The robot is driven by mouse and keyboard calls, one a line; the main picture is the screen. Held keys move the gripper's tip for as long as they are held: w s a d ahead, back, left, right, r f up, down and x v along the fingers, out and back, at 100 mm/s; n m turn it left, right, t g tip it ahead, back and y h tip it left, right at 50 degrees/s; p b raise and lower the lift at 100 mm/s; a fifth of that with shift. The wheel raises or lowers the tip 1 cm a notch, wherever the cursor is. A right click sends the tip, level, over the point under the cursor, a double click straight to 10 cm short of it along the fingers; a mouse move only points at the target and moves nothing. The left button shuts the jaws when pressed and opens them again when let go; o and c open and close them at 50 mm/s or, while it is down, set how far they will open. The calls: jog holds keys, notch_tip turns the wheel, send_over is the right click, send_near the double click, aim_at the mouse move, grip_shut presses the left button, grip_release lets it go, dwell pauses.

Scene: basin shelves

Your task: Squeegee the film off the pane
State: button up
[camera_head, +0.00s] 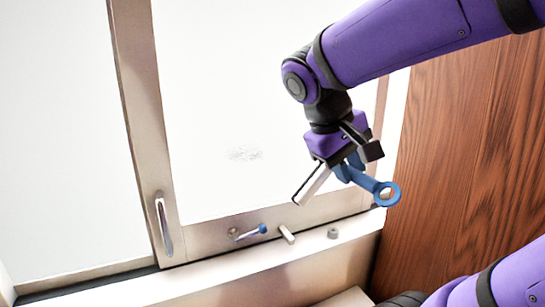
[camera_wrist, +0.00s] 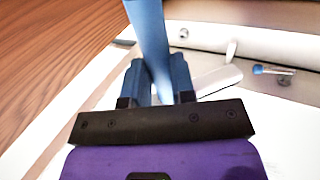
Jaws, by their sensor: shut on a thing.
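The pane (camera_head: 200,90) is a pale, nearly white sheet in a metal frame (camera_head: 140,100). A faint grey smudge of film (camera_head: 245,155) shows low in its middle. My gripper (camera_head: 352,162) is at the pane's lower right and is shut on the blue handle of the squeegee (camera_head: 370,182). The handle's ring end points down and right. A silver bar, apparently the squeegee's head (camera_head: 312,184), slants down to the left, right of the smudge. In the wrist view the blue handle (camera_wrist: 149,35) rises between my fingers; the pale bar (camera_wrist: 215,80) shows behind them. Contact with the pane cannot be told.
A metal pull handle (camera_head: 163,225) is on the frame's left side. A blue-tipped lever (camera_head: 252,232), a silver peg (camera_head: 287,234) and a grey knob (camera_head: 332,233) lie along the bottom rail. A white ledge (camera_head: 230,265) runs below. A wooden panel (camera_head: 450,130) stands right.

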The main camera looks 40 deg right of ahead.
jog(key=w+a, duration=0.2)
jog(key=a, duration=0.7)
jog(key=w+a, duration=0.3)
jog(key=a, duration=0.6)
jog(key=shift+w+d+r, duration=0.1)
jog(key=shift+w+d, duration=0.1)
jog(key=shift+w, duration=0.75)
jog(key=shift+w+d+r, duration=0.1)
jog(key=shift+w+d, duration=0.15)
jog(key=shift+w, duration=0.65)
jog(key=shift+w+d+r, duration=0.1)
jog(key=shift+w+d, duration=0.1)
jog(key=shift+w, duration=0.75)
jog(key=shift+w+d, duration=0.2)
jog(key=shift+w, duration=0.75)
jog(key=shift+d, duration=0.15)
jog(key=s+d, duration=0.1)
jog(key=d, duration=0.6)
jog(key=shift+s, duration=0.3)
